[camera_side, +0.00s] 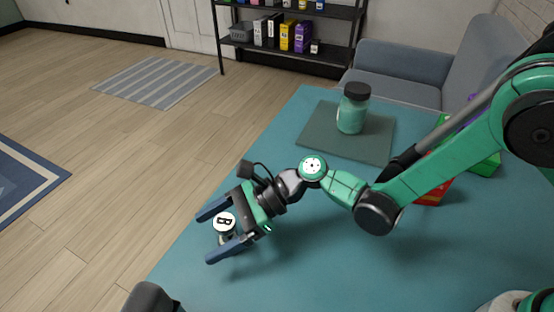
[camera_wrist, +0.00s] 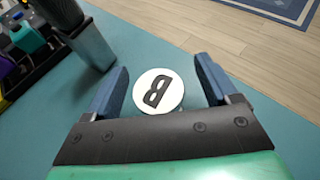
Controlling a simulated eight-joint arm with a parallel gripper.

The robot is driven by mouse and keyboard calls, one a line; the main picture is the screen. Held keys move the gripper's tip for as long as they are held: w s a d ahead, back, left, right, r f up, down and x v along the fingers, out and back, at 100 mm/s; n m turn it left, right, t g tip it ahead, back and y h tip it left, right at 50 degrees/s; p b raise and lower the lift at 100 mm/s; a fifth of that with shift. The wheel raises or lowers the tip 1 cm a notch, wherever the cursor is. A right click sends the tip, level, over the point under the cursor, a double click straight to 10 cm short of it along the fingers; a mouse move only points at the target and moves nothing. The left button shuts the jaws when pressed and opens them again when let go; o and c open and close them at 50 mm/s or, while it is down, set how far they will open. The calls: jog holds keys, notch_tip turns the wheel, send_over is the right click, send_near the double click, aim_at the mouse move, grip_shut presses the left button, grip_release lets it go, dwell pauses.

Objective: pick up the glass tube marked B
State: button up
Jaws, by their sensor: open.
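The tube marked B (camera_side: 225,223) stands near the table's left edge, its round white top showing a black letter B. In the wrist view its white top (camera_wrist: 158,91) lies between the two blue fingers; the rest of it is mostly hidden below the top and behind my gripper. My gripper (camera_side: 216,236) is open, with one finger on each side of the tube. In the wrist view there is a visible gap between the top and each finger of my gripper (camera_wrist: 160,88).
A jar with a dark lid (camera_side: 352,112) stands on a dark mat (camera_side: 318,142) at the back of the teal table (camera_side: 310,262). Red, green and purple items are partly hidden behind my arm at right. A dark holder with coloured items (camera_wrist: 40,60) is at upper left in the wrist view. The floor lies beyond the left edge.

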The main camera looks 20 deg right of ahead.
grip_shut()
dwell(0.4)
